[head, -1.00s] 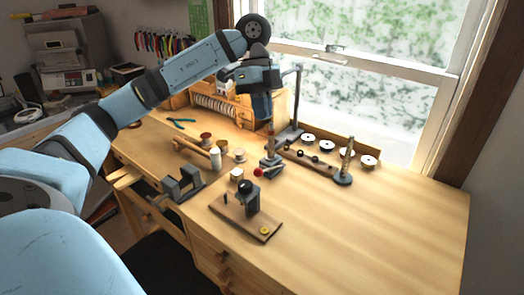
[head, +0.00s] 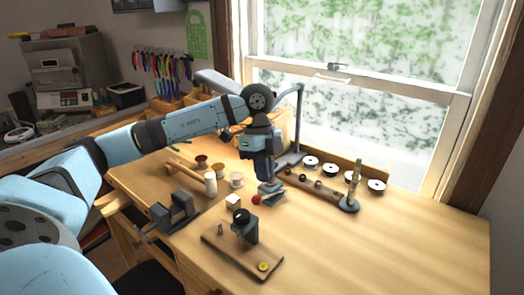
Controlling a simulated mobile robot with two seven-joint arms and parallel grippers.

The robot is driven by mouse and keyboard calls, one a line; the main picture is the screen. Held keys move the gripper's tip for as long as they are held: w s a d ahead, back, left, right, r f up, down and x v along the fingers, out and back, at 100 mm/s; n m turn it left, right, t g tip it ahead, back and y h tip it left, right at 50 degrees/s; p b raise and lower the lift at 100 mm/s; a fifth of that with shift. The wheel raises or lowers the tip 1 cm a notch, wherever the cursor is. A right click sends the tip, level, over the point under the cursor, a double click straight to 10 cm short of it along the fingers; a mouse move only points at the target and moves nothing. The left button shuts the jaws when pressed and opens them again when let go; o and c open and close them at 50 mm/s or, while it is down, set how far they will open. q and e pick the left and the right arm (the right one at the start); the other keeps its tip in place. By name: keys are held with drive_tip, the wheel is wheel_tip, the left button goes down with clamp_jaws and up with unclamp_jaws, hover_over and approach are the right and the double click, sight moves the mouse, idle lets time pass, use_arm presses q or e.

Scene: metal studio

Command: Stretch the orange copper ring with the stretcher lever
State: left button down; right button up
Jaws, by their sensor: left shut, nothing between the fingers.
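The stretcher is a small grey metal device (head: 271,191) in the middle of the bench, with a red ball knob (head: 256,200) at its left, apparently the lever's end. My left gripper (head: 266,179) points down right at the stretcher's top. Its fingers are shut with nothing seen between them. The gripper covers the upper part of the stretcher, so I cannot tell if they touch. I cannot make out the orange copper ring. My right gripper is not in view.
A bench block with a dark post (head: 243,224) stands in front, a grey vise (head: 172,213) at the left edge. A ring mandrel (head: 354,182) and white-topped reels (head: 343,176) stand behind right. The bench's right front is clear.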

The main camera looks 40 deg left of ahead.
sight(270, 195)
use_arm(q)
drive_tip(key=f, duration=0.1)
drive_tip(key=s+f, duration=0.1)
drive_tip(key=shift+s+a+f, duration=0.15)
drive_tip(key=shift+s+f, duration=0.1)
drive_tip(key=shift+f, duration=0.3)
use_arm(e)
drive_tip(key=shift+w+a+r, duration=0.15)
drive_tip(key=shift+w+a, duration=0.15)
